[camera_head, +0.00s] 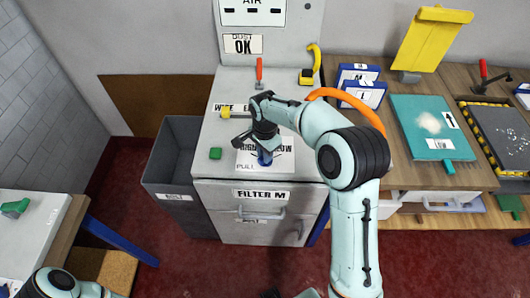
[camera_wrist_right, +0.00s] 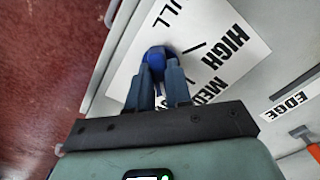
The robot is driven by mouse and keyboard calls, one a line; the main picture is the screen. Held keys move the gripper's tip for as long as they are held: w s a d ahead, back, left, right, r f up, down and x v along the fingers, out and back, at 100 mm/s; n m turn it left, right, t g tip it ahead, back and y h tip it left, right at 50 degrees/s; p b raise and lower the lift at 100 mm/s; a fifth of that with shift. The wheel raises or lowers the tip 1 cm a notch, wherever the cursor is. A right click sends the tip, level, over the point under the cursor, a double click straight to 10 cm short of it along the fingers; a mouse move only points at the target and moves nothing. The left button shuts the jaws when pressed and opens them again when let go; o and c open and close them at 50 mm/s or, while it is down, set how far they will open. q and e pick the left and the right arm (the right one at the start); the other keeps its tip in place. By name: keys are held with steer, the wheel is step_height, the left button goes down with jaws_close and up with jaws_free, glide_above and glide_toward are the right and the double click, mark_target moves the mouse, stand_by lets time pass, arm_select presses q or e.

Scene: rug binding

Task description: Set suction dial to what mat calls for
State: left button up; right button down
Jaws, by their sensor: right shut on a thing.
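The blue suction dial (camera_head: 265,159) sits on a white printed plate (camera_head: 285,165) on top of the grey cabinet. In the right wrist view the dial (camera_wrist_right: 156,56) is between my right fingertips. The plate there reads HIGH and MED, with a black tick beside HIGH; the dial's pointer is hidden. My right gripper (camera_head: 264,146) is shut on the dial; it also shows in the right wrist view (camera_wrist_right: 159,72). My left gripper is out of view.
An orange hose (camera_head: 350,98) arches behind my right arm. A grey bin (camera_head: 165,190) stands left.

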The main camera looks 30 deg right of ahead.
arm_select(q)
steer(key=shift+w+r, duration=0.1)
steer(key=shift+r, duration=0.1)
arm_select(e)
steer(key=shift+m, duration=1.6)
steer(key=c, duration=1)
jaws_free()
steer(key=shift+c, duration=0.2)
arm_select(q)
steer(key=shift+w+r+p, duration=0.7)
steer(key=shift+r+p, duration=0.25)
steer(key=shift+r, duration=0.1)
arm_select(e)
step_height(320, 180, up, 13)
steer(key=shift+r, duration=0.2)
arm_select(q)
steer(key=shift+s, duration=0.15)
arm_select(e)
steer(key=shift+f, duration=0.1)
